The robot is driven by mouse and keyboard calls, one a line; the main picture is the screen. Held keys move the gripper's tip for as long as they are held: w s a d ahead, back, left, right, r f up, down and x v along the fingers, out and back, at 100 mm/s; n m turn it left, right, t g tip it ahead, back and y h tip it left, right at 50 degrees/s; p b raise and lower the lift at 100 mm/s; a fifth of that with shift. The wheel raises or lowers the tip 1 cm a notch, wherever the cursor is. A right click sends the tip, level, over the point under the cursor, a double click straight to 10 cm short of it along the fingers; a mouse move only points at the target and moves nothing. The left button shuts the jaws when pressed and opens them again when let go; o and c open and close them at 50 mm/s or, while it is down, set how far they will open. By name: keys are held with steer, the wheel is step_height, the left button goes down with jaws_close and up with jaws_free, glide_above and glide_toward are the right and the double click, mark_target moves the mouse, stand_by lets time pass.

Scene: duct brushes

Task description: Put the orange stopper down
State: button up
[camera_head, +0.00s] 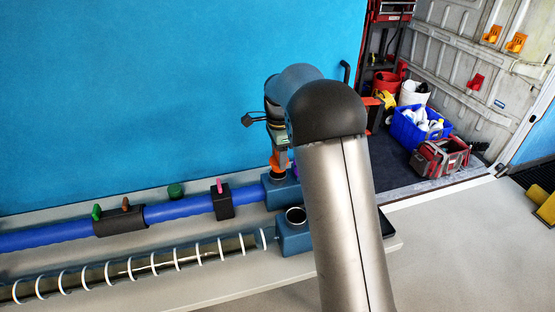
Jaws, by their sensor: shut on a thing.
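My gripper (281,150) points down above the blue box (280,194) at the right end of the blue duct. It is shut on the orange stopper (279,165), which shows just under the fingertips, at the dark opening on top of that box. I cannot tell whether the stopper touches the opening or sits in it. My own arm covers the area to the right of it.
A second blue box (293,238) with an open round port stands in front, at the end of a clear tube (150,265) with white rings. A green stopper (176,191) lies behind the blue duct (175,210). A purple thing (295,171) is partly hidden by my arm.

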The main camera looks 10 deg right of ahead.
steer(key=w+f, duration=0.2)
steer(key=f, duration=0.1)
steer(key=shift+w+d+p, duration=0.1)
steer(key=shift+w+p, duration=0.15)
steer(key=shift+p, duration=0.15)
step_height(320, 180, down, 3)
steer(key=shift+f+p, duration=0.1)
steer(key=shift+p, duration=0.25)
steer(key=shift+w, duration=0.1)
steer(key=shift+f+b, duration=0.35)
steer(key=shift+f, duration=0.1)
steer(key=o, duration=1)
steer(key=shift+r, duration=0.1)
